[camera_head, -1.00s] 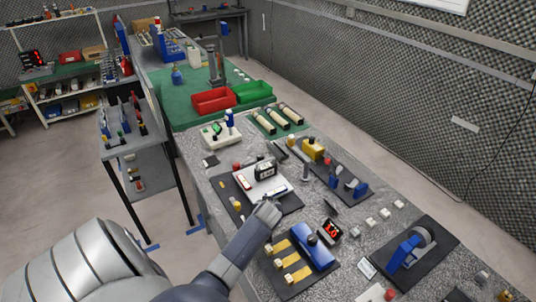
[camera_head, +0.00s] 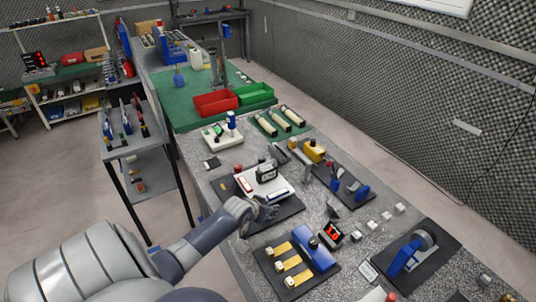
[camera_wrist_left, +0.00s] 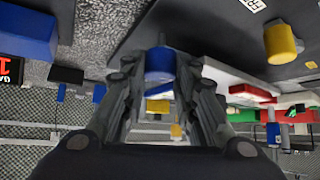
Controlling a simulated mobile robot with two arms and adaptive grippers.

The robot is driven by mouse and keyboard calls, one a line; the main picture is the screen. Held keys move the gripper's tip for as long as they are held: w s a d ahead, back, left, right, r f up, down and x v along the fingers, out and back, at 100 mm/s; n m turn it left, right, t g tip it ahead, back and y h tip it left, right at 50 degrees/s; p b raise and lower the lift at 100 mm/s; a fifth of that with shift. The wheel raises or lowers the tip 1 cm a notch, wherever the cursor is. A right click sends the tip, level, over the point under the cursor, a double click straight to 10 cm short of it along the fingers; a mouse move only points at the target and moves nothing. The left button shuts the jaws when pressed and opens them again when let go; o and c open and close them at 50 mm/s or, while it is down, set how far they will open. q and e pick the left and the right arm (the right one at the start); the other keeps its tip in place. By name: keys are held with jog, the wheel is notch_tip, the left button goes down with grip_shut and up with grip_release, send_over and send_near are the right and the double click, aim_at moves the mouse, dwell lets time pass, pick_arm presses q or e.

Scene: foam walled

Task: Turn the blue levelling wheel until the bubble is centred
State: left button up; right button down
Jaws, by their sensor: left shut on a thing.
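The white levelling plate (camera_head: 258,190) sits on a black mat (camera_head: 290,213) on the bench. It carries a red-framed vial (camera_head: 245,184), a blue-marked vial (camera_head: 277,194) and a dark upright unit (camera_head: 266,172). The bubble is too small to tell. My left gripper (camera_head: 268,212) is at the plate's near edge and hides part of the mat in the head view. In the left wrist view its fingers are shut on the blue wheel (camera_wrist_left: 160,62). A yellow knob (camera_wrist_left: 283,42) stands apart from it on the mat. My right gripper is not in view.
A blue device with yellow strips (camera_head: 312,250) and a red-digit display (camera_head: 331,233) stand close on the near side. A yellow-and-blue fixture (camera_head: 315,150) stands behind right. Small white blocks (camera_head: 387,215) line the right. Red (camera_head: 215,103) and green bins (camera_head: 255,93) stand farther back.

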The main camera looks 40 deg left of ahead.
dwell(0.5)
pick_arm(q)
jog(key=o, duration=1)
jog(key=shift+o, duration=0.2)
jog(key=shift+r, duration=0.1)
jog(key=v, duration=0.8)
